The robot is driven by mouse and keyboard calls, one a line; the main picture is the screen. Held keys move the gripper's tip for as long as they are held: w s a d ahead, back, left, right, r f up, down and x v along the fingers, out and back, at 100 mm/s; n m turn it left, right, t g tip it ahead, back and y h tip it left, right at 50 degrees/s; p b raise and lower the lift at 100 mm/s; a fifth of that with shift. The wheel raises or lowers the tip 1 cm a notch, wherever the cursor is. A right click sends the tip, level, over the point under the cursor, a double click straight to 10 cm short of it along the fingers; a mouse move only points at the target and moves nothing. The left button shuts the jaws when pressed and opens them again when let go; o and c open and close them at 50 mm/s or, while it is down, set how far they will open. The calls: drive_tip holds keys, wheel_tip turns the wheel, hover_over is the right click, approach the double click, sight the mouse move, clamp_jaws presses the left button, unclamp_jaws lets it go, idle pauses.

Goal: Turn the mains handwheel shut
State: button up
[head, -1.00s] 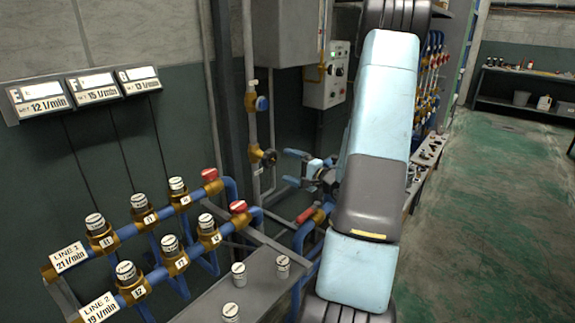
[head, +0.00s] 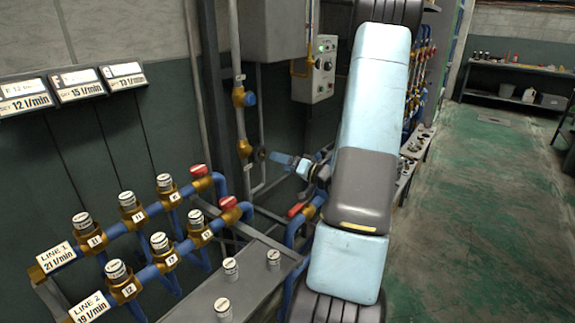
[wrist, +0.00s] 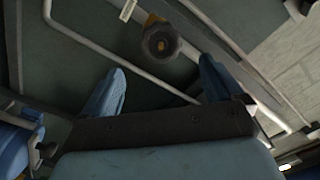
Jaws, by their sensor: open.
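The mains handwheel appears to be the small dark round wheel (head: 259,154) on a brass valve low on the vertical pipe, left of my gripper. In the wrist view the dark wheel (wrist: 160,42) is on its brass body, beyond the fingertips and roughly centred between them. My gripper (wrist: 163,70) is open, with one blue finger on each side and nothing between them. In the head view my gripper (head: 282,160) reaches left from behind my arm, its fingers close to the wheel. I cannot tell the exact gap. My arm hides part of the gripper.
Another valve with a blue knob (head: 250,99) sits higher on the same pipe. A grey control box (head: 315,71) hangs on the wall behind. Blue manifold pipes with red-capped ends (head: 228,203) and a grey bench (head: 205,298) stand in front. Open green floor (head: 470,210) lies to the right.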

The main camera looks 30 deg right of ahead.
sight(262, 154)
drive_tip(key=shift+w+a+n, duration=0.5)
drive_tip(key=shift+w+n, duration=0.85)
drive_tip(key=shift+n, duration=0.15)
drive_tip(key=shift+w+a+n, duration=0.5)
drive_tip(key=shift+w+n, duration=0.85)
drive_tip(key=shift+n, duration=0.15)
drive_tip(key=shift+w+a+n, duration=0.5)
drive_tip(key=shift+w+n, duration=0.85)
drive_tip(key=shift+n, duration=0.15)
drive_tip(key=shift+s+d, duration=0.1)
drive_tip(key=shift+s, duration=0.05)
drive_tip(key=c, duration=1)
drive_tip(key=m, duration=0.4)
drive_tip(key=shift+m, duration=0.4)
drive_tip(key=shift+c, duration=0.3)
drive_tip(key=shift+d, duration=0.1)
drive_tip(key=m, duration=0.4)
drive_tip(key=shift+m, duration=0.4)
